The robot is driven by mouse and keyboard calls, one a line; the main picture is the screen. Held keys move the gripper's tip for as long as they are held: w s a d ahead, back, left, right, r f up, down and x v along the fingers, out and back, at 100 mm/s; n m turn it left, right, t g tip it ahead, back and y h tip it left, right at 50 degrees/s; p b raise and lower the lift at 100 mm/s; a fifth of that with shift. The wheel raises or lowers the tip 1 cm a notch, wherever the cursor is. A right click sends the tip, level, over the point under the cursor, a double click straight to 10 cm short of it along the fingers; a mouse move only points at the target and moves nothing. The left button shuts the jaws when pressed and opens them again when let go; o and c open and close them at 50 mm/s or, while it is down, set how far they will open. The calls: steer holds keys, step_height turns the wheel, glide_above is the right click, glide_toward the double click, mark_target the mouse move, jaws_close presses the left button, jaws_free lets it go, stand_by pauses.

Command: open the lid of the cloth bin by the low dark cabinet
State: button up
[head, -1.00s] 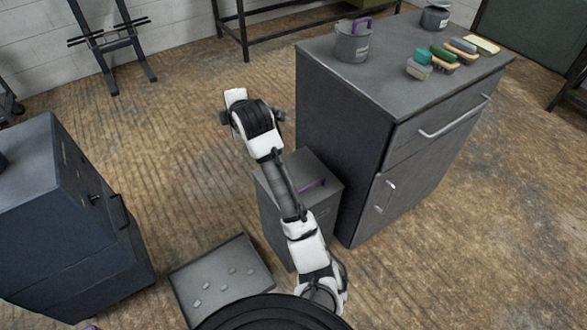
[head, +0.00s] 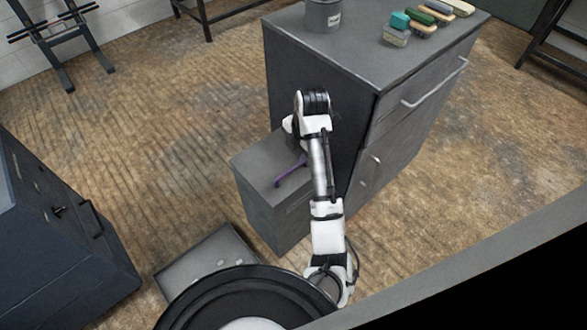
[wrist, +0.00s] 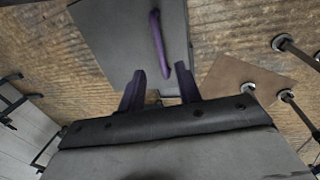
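The cloth bin (head: 268,214) is a grey box standing on the floor against the left side of the dark grey cabinet (head: 318,84). Its flat lid (head: 255,164) is down, with a purple bar handle (head: 289,172) on top. In the wrist view the handle (wrist: 157,38) runs lengthwise on the grey lid (wrist: 105,35). My gripper (wrist: 160,69) has its two purple fingers apart, one on each side of the handle's near end in the picture. I cannot tell the height gap or any contact. In the head view my arm hides the gripper and part of the lid.
A grey bucket (head: 323,14) and several brushes or sponges (head: 424,15) sit on the cabinet top. A shallow tray (head: 190,268) lies on the floor near my base. A dark blue cabinet (head: 50,230) stands at left. Floor left of the bin is open.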

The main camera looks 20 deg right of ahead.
steer(key=f, duration=0.2)
steer(key=w+f+b, duration=0.1)
steer(key=f, duration=0.5)
steer(key=shift+w+a+f+b, duration=0.2)
steer(key=shift+w+a+b, duration=0.1)
steer(key=shift+w, duration=0.05)
jaws_close()
